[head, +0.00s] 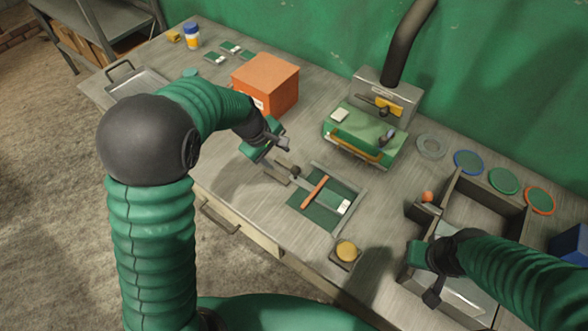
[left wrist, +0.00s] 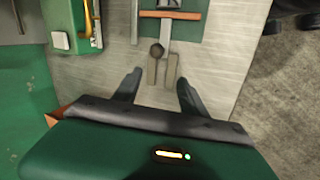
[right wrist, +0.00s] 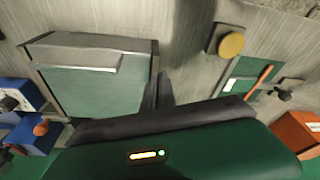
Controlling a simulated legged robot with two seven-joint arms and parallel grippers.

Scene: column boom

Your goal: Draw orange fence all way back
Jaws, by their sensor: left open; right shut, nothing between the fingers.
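The orange fence (head: 314,191) is a thin bar lying across a green plate (head: 321,216) with grey side rails. A dark round knob (head: 295,171) is on the end of a grey rod beside the plate. In the left wrist view the fence (left wrist: 172,14) is at the top and the knob (left wrist: 156,51) below it. My left gripper (head: 270,149) is open and empty beside the knob, apart from it. Its fingers (left wrist: 158,88) point toward the knob. My right gripper (head: 432,297) is shut and empty over the grey-framed tray at right; its fingers (right wrist: 163,90) are together.
A green machine (head: 362,135) with a yellow handle stands behind the plate. An orange box (head: 266,82) stands at back left. A yellow round button (head: 346,250) is near the front edge. The grey-framed tray (head: 462,178) is at right. Colored rings (head: 468,161) lie along the back.

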